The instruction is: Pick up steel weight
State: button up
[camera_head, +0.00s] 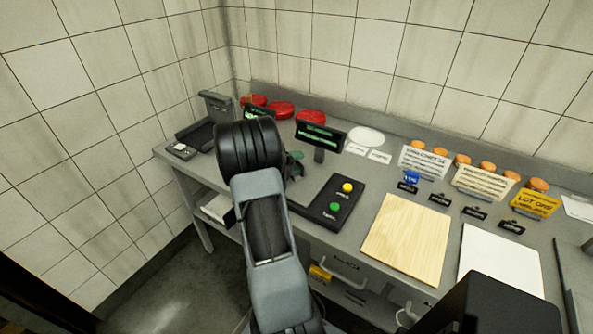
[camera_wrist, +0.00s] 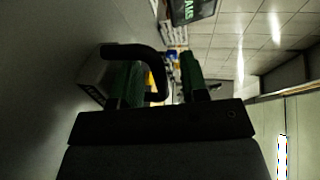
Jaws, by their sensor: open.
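In the wrist view, a dark block with a black loop handle (camera_wrist: 158,66), apparently the steel weight, stands at left of centre. My gripper (camera_wrist: 160,82) is open, with one green finger pad on each side of the handle's near bar. The left pad shows within the loop and the right pad outside it. I cannot tell whether either pad touches the handle. In the head view, my gripper (camera_head: 296,160) shows only as a bit of green beyond my arm. The weight is hidden there behind my arm.
On the grey bench, a black panel with yellow and green buttons (camera_head: 335,202) lies right of my arm, below a display (camera_head: 320,136). Red cheese wheels (camera_head: 281,110) line the back. A wooden board (camera_head: 407,238) and white board (camera_head: 499,264) lie at right.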

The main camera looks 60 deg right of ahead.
jog(key=shift+c, duration=0.2)
grip_shut()
dwell(0.4)
